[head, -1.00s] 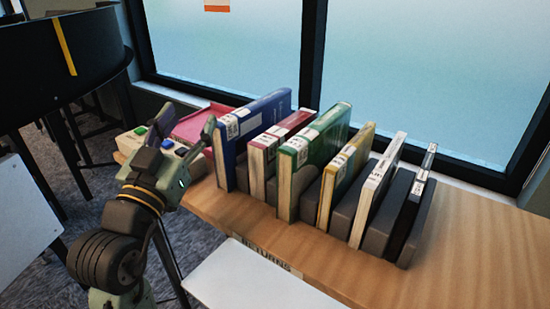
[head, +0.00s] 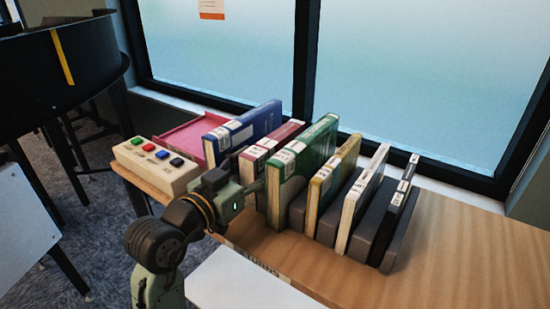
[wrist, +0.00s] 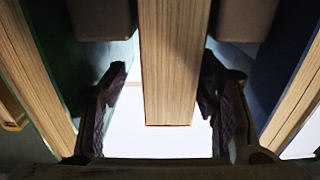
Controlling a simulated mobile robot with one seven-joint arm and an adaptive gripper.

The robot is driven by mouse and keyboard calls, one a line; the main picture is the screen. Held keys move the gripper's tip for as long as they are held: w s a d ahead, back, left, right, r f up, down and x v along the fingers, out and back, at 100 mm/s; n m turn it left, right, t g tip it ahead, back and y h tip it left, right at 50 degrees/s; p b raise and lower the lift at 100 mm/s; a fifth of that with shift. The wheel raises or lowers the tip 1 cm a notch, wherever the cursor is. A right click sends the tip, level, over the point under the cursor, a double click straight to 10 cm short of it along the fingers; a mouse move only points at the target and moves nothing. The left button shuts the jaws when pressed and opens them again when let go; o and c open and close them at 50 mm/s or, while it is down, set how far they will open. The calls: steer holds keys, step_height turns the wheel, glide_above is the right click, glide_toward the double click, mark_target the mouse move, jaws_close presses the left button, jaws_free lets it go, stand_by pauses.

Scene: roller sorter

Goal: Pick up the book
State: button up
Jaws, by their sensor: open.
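Several upright books stand in a row on the wooden table: blue (head: 255,125), maroon (head: 270,147), green (head: 312,150), yellow (head: 335,180), white (head: 362,200) and a thin dark one (head: 395,220). The task does not say which is meant. My gripper (wrist: 163,100) is open, with one finger on each side of the maroon book's page edge (wrist: 172,55) in the wrist view. The green book (wrist: 45,65) is at the left there and the blue book (wrist: 290,90) at the right. In the head view my arm's end is in front of the maroon book, hiding its lower part.
Grey dividers (head: 375,225) stand between the books. A button box (head: 155,165) and a pink-red tray (head: 195,135) are at the table's left end. A window is behind. The wooden table (head: 450,250) is clear at the right. A white surface (head: 240,285) lies in front.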

steer(key=p+x, duration=0.1)
steer(key=x, duration=0.1)
steer(key=p+x, duration=0.1)
steer(key=x, duration=0.1)
steer(key=shift+w+a, duration=0.2)
steer(key=shift+w, duration=0.1)
steer(key=shift+w+d+f, duration=0.2)
steer(key=shift+w+d, duration=0.1)
steer(key=shift+w, duration=0.15)
steer(key=shift+c, duration=0.5)
jaws_close()
